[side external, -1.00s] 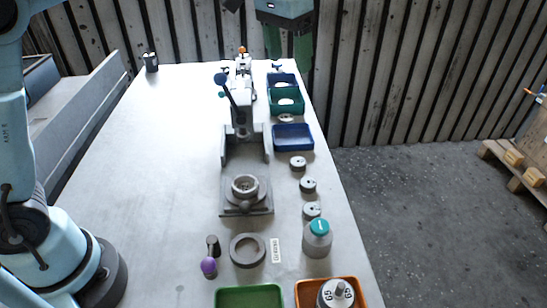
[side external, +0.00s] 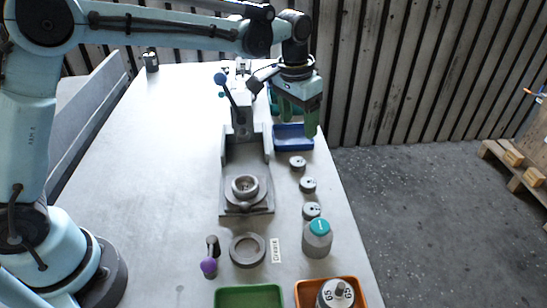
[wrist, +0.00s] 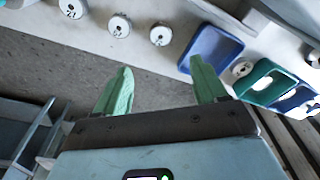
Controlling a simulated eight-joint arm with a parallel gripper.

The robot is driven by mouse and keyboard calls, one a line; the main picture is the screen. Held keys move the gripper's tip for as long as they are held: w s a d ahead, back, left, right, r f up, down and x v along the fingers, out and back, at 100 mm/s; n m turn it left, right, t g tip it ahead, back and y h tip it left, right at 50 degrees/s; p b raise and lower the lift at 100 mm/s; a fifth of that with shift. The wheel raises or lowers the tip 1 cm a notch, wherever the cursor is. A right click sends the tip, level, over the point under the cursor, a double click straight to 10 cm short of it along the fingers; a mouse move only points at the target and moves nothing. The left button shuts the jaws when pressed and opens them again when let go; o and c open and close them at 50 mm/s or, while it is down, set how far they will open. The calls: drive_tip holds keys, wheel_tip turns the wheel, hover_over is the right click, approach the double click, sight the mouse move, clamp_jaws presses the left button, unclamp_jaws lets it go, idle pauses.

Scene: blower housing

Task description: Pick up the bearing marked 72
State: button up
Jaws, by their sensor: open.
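Three small grey round bearings stand in a row along the right side of the bench: a far one (side external: 298,163), a middle one (side external: 308,185) and a near one (side external: 312,210). They also show at the top of the wrist view, as one at left (wrist: 72,8), one in the middle (wrist: 119,26) and one at right (wrist: 160,35). Their dark marks are too small to read surely, so I cannot tell which is 72. My gripper (side external: 297,122) is open and empty, above the bench's right edge by the blue tray. Its green fingers (wrist: 160,68) are apart from the bearings.
A blue tray (wrist: 212,52) and a green tray (wrist: 265,82) lie beyond the row, with another round part (wrist: 242,69) between them. A grey press fixture (side external: 246,205) stands left of the bearings. A teal-capped bottle (side external: 317,240) stands at the near end.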

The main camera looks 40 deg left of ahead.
hover_over(298, 161)
drive_tip(key=f, duration=0.6)
drive_tip(key=shift+s, duration=0.25)
drive_tip(key=shift+w+f, duration=0.1)
drive_tip(key=shift+f, duration=2.75)
drive_tip(key=c, duration=1.2)
drive_tip(key=shift+r, duration=0.15)
